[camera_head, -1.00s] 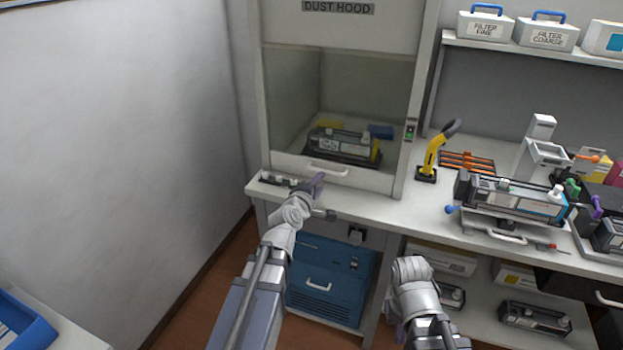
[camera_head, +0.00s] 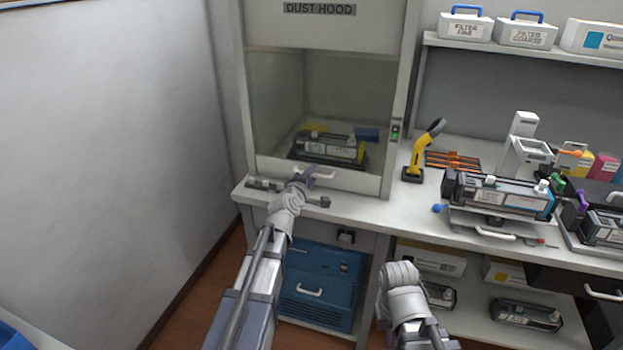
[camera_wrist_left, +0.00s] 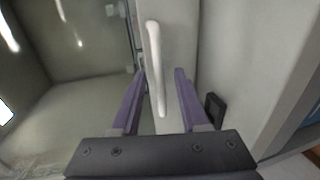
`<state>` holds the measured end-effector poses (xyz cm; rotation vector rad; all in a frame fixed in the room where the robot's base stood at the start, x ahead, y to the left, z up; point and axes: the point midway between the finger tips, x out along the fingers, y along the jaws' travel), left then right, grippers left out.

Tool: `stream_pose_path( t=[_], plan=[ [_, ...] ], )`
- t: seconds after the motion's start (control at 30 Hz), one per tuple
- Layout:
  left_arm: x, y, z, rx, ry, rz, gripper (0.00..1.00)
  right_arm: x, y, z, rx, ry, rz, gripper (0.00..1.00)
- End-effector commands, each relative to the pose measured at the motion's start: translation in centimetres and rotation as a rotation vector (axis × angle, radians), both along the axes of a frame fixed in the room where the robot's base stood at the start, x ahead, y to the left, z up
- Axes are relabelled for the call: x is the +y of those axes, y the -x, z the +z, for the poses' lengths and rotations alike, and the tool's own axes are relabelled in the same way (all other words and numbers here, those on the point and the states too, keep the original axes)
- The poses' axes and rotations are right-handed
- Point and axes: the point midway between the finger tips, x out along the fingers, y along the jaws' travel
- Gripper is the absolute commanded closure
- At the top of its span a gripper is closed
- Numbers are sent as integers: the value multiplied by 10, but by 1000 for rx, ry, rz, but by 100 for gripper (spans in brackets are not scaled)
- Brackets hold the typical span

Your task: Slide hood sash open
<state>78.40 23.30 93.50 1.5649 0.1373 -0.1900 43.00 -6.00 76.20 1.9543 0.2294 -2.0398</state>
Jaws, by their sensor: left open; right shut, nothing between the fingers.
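The dust hood's glass sash (camera_head: 320,90) is down, with its white bottom bar (camera_head: 350,181) near the counter. A white handle (camera_head: 323,175) sits on that bar. My left gripper (camera_head: 305,172) is at the bar, by the left part of the handle. In the left wrist view my left gripper (camera_wrist_left: 160,75) is open, and the handle (camera_wrist_left: 155,60) shows between its two purple fingers, without clear contact. My right arm's wrist is low in front of the bench, and its fingers are hidden.
A toner cartridge (camera_head: 330,148) lies inside the hood behind the glass. A yellow-and-black upright tool (camera_head: 422,155) stands right of the hood. Another cartridge (camera_head: 500,195) sits further right on the counter. A wall (camera_head: 110,150) closes off the left side.

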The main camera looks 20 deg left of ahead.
Motion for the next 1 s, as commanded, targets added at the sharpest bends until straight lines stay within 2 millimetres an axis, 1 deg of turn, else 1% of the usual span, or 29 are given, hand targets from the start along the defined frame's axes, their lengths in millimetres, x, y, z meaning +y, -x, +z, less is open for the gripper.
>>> stream_pose_path(
  t=[0.17,0.5,0.57,1.0],
  plan=[
    [0,1,0,0,0,0,56,0,0,0,0,0,0,100],
    [0,1,0,0,-1,0,94,0,0,0,0,0,0,100],
    [0,1,0,0,-1,0,100,0,0,0,0,0,0,100],
    [0,1,0,1,-1,-1,100,0,0,0,0,0,0,100]
  ],
)
